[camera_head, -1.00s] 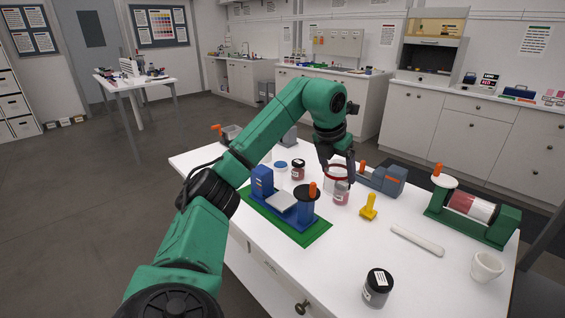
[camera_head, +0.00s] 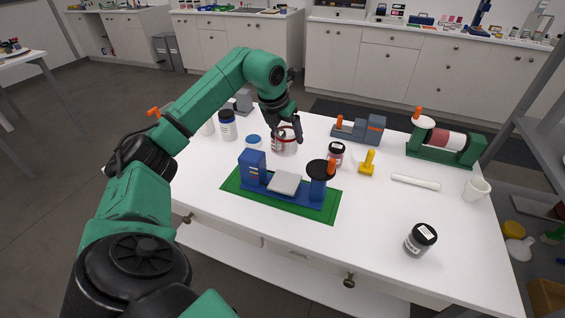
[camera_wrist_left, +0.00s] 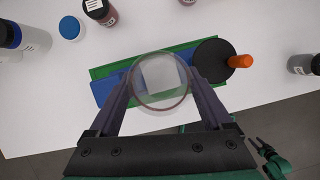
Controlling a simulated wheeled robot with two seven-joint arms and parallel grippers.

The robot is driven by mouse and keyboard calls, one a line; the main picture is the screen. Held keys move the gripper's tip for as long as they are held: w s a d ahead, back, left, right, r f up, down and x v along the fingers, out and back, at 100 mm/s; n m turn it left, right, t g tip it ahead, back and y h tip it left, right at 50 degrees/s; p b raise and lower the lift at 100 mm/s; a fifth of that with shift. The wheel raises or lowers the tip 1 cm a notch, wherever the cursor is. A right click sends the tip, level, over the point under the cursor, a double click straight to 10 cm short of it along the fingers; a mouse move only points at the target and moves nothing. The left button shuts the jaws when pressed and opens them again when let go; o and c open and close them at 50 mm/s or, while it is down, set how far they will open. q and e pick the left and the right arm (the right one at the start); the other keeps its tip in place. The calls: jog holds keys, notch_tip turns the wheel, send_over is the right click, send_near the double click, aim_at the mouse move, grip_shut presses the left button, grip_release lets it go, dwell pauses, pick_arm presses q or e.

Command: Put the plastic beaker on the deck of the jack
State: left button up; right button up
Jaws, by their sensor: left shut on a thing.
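The clear plastic beaker (camera_head: 291,148), with a reddish rim, is held upright between the fingers of my left gripper (camera_head: 288,137) in the head view. In the left wrist view my left gripper (camera_wrist_left: 160,92) is shut on the beaker (camera_wrist_left: 160,104). The blue jack (camera_head: 254,168) stands on a green base, with a grey deck (camera_head: 285,183) and a black disc with an orange handle. In the head view the beaker shows behind the deck. In the wrist view the deck (camera_wrist_left: 161,72) shows through the beaker. A small green and black arm part, possibly my right gripper (camera_wrist_left: 262,147), shows at lower right.
A yellow stand (camera_head: 367,163), a white rod (camera_head: 415,181) and a black-lidded jar (camera_head: 421,240) are to the right. The front right table is mostly clear.

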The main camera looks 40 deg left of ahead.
aim_at(279, 154)
pick_arm(q)
notch_tip(279, 154, down, 12)
jog(key=shift+s+a+f+p, duration=0.1)
jog(key=shift+a+p, duration=0.05)
jog(key=shift+p, duration=0.55)
jog(key=shift+f, duration=0.4)
pick_arm(e)
jog(key=shift+a+r, duration=0.4)
jog(key=shift+r, duration=0.3)
pick_arm(q)
jog(key=shift+a, duration=0.1)
pick_arm(e)
jog(key=shift+f, duration=0.1)
pick_arm(q)
jog(key=o, duration=0.9)
jog(key=shift+f, duration=0.15)
jog(key=shift+o, duration=1.1)
jog(key=shift+r, duration=0.35)
jog(key=b+v, duration=0.2)
jog(key=v, duration=1)
jog(key=shift+f, duration=0.1)
pick_arm(e)
jog(key=shift+s+d+f, duration=0.1)
jog(key=shift+d+f, duration=0.2)
jog(key=shift+f, duration=0.55)
